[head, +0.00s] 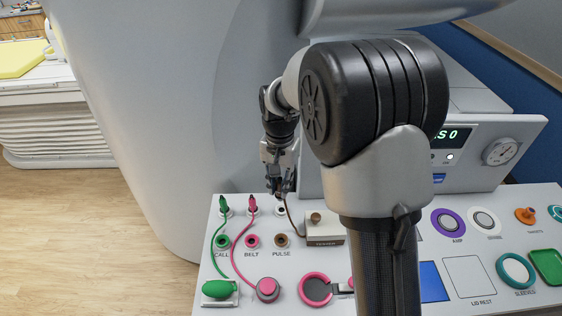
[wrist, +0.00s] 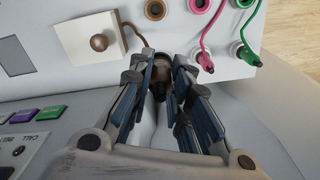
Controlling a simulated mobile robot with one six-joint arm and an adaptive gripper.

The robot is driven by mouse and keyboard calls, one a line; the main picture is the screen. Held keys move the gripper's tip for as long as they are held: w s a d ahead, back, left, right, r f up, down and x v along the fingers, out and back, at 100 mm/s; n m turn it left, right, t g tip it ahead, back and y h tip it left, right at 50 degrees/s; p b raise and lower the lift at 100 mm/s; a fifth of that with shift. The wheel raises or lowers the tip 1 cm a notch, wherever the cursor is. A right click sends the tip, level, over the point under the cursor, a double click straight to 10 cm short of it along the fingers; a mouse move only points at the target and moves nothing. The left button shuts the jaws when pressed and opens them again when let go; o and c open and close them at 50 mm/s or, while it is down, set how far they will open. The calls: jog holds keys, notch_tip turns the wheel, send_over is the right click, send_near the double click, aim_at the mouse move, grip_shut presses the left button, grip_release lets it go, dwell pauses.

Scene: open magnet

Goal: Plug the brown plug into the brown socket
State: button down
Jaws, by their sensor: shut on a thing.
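My gripper (head: 284,188) is at the back edge of the white panel, above the upper row of holes. In the wrist view my gripper (wrist: 163,60) is shut on the brown plug (wrist: 161,67), which sits between the fingers. Its brown cord runs to a pale box with a brown knob (head: 316,217). The brown socket (head: 282,240), labelled PULSE, is in the lower row, and also shows in the wrist view (wrist: 155,9). It looks empty. The white-ringed hole (head: 281,210) below the gripper looks open. The plug's tip is hidden.
A pink plug (head: 252,204) and a green plug (head: 224,205) stand in holes left of the gripper, with cords trailing forward. The pink socket (head: 252,241) and green socket (head: 223,241) are beside the brown one. A grey console (head: 470,150) rises behind right.

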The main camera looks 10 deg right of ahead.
jog(key=shift+s+a+f+b, duration=0.15)
jog(key=shift+s+f+b, duration=0.85)
jog(key=shift+f, duration=1)
jog(key=shift+s+a+f+b, duration=0.1)
jog(key=shift+s+f+b, duration=0.55)
jog(key=shift+f+b, duration=1)
jog(key=shift+s+a+f+b, duration=0.15)
jog(key=shift+s+f+b, duration=0.65)
jog(key=shift+f, duration=1.55)
jog(key=shift+f+b, duration=0.8)
jog(key=shift+f, duration=0.6)
jog(key=c, duration=1.4)
grip_release()
jog(key=shift+r, duration=0.1)
notch_tip(320, 180, up, 12)
jog(key=shift+f, duration=0.1)
